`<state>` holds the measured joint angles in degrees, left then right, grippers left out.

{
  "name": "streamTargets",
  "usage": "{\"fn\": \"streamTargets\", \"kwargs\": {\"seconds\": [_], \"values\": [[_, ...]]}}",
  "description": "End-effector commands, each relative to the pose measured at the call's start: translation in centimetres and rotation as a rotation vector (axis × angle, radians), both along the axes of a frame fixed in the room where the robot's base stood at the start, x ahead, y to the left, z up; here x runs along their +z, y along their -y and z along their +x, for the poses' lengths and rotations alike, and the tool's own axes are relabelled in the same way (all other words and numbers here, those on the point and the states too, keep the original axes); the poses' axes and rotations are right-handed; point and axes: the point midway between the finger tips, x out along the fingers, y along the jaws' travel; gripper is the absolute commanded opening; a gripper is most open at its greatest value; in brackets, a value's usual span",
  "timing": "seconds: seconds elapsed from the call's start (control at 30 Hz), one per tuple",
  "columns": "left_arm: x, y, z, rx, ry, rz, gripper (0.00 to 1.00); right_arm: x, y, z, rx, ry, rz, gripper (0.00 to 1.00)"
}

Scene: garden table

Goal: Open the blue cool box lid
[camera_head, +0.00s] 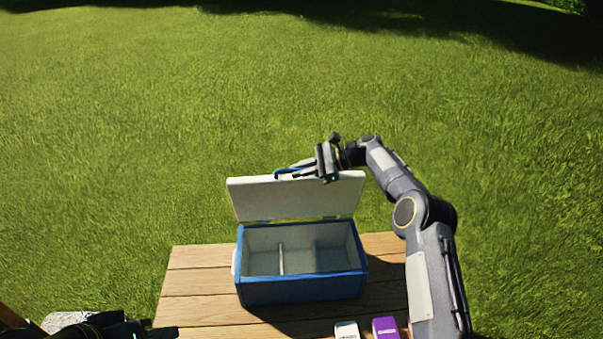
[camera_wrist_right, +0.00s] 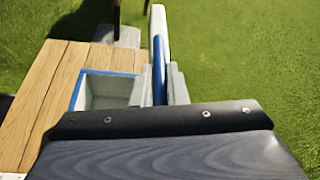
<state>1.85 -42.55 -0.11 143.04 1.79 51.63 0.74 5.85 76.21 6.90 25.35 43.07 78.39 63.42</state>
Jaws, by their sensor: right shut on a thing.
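The blue cool box (camera_head: 300,291) stands on the wooden table with its lid (camera_head: 290,200) raised, roughly upright and leaning slightly back along the far edge. The white inside of the lid faces me. The open box has a pale interior with a thin divider, and I see nothing in it. My left gripper (camera_head: 155,328) is low at the left, mostly cut off and dark.
The wooden table (camera_head: 190,283) has bare planks left of the box. A white item (camera_head: 346,330) and a purple item (camera_head: 385,327) are at the near edge, beside my right arm. Grass surrounds the table, and the space behind the lid is clear.

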Motion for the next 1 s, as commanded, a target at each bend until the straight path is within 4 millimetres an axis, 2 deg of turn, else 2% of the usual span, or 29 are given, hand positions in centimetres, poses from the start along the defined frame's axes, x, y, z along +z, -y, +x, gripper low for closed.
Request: {"fn": "streamTargets", "kwargs": {"seconds": [0.5, 0.53, 0.6, 0.87, 1.0], "values": [[0.0, 0.0, 0.0, 0.000, 0.000, 0.000, 0.36, -0.1, 0.0, 0.2, 0.003, 0.001, -0.001, 0.00], [0.0, 0.0, 0.0, 0.000, 0.000, 0.000, 0.36, -0.1, 0.0, 0.2, 0.003, 0.001, -0.001, 0.15], [0.0, 0.0, 0.0, 0.000, 0.000, 0.000, 0.36, -0.1, 0.0, 0.2, 0.003, 0.001, -0.001, 0.22], [0.0, 0.0, 0.0, 0.000, 0.000, 0.000, 0.36, 0.0, 0.1, 0.2, 0.001, 0.001, 0.000, 0.22], [-0.2, 0.0, 0.0, 0.000, 0.000, 0.000, 0.36, 0.5, 1.3, 0.1, -0.001, 0.003, 0.000, 0.22]]}}
